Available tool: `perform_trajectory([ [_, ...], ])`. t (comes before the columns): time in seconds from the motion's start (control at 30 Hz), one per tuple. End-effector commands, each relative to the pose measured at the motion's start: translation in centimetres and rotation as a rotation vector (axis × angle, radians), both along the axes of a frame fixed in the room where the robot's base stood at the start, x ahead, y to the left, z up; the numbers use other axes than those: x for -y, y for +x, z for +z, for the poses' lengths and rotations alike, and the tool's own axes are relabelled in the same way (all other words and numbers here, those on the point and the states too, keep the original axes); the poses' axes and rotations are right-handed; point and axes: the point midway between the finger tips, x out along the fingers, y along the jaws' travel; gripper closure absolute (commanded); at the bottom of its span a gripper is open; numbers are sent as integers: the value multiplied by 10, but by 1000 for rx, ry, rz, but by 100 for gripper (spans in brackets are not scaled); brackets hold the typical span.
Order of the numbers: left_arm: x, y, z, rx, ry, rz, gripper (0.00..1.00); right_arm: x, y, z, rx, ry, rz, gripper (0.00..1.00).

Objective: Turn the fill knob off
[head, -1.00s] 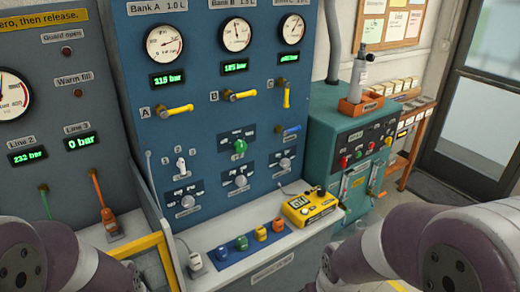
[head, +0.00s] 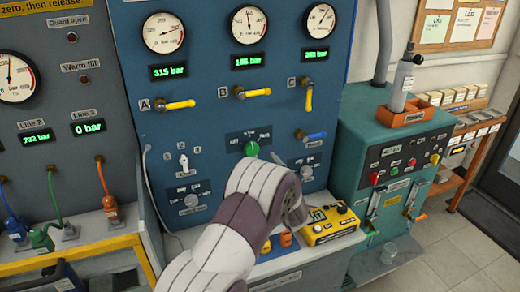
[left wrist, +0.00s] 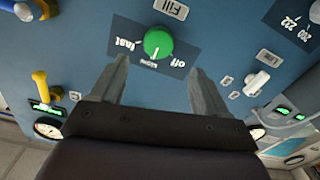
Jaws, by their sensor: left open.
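The fill knob is a round green knob (head: 251,148) on a dark label plate on the blue panel, under the middle gauge. It also shows in the left wrist view (left wrist: 158,43), where the picture is upside down and its label reads "Fill". Its white mark points toward the small middle label, between "off" and the label on the opposite side. My left gripper (left wrist: 160,67) is open and empty, with its fingers just short of the knob and spread to either side. In the head view my forearm hides most of the gripper. My right gripper is out of view.
Yellow handles B (head: 252,92) and A (head: 178,105) sit above the knob. A white toggle (head: 184,161) and a selector dial (head: 191,200) are at left. A yellow meter box (head: 330,226) stands on the ledge. A teal machine (head: 370,145) is at right.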

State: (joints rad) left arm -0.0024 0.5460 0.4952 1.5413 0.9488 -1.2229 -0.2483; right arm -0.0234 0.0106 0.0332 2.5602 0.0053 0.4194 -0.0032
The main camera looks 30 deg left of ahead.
Motion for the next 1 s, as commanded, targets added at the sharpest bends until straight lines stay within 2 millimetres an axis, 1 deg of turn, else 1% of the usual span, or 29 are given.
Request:
perform_trajectory([
  [0.03,-11,8,3,0,0,3,24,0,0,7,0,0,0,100],
  [0.1,-24,19,3,-2,0,2,24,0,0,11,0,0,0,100],
  [0.2,-39,32,2,-1,-1,0,24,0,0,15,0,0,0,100],
  [0.3,-48,41,2,0,-1,0,24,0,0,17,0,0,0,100],
  [0.43,-54,46,1,-1,-1,-2,24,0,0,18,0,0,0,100],
  [0.67,-55,47,0,-1,-1,-3,24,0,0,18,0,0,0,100],
  [0.7,-55,47,0,-1,-1,-3,28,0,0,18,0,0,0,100],
  [0.77,-55,47,0,-1,-1,-3,47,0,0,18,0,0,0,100],
  [0.8,-55,47,0,-1,-1,-3,60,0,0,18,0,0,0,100],
  [0.87,-55,47,0,-1,-1,-3,80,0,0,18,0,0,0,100],
  [1.0,-55,47,0,1,-2,-2,80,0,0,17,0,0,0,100],
])
